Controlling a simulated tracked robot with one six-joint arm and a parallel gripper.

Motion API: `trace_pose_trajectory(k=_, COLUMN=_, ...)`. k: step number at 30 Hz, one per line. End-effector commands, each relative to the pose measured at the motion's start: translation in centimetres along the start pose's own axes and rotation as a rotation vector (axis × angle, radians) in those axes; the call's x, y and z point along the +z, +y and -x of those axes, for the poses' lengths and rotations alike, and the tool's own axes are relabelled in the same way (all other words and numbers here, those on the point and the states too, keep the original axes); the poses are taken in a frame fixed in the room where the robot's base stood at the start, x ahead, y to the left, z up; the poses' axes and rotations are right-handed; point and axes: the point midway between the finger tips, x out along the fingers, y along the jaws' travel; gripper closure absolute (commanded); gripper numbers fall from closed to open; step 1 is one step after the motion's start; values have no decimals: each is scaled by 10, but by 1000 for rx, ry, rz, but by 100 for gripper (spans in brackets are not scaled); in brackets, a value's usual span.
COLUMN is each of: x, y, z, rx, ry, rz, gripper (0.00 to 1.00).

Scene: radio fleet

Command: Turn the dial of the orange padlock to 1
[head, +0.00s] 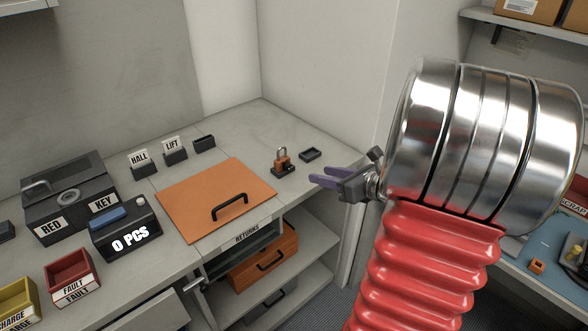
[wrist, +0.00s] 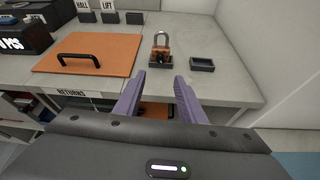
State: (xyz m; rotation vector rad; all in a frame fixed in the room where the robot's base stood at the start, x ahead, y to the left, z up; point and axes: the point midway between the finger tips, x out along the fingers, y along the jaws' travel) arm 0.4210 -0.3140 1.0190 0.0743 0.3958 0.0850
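The orange padlock (head: 282,157) stands upright on a small dark base on the grey counter, right of the orange lid. It also shows in the wrist view (wrist: 160,52), with its grey shackle up and a dark dial low on its front. The dial's number is too small to read. My gripper (head: 318,176) has two purple fingers. In the wrist view the fingers (wrist: 159,84) are spread apart with nothing between them.
A small empty dark tray (head: 309,154) sits right of the padlock. An orange lid with a black handle (head: 217,198) lies to its left. HALL and LIFT holders (head: 174,150) stand behind the lid. A wall (head: 318,70) rises beyond the counter. Below the counter are open shelves with an orange drawer (head: 263,260).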

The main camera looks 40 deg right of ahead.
Motion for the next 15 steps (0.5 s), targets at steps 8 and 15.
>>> trace_pose_trajectory(k=8, x=0, y=0, z=-2, rx=-1, ry=0, rz=2, gripper=64)
trace_pose_trajectory(k=15, x=0, y=0, z=-20, rx=1, ry=0, rz=3, gripper=64)
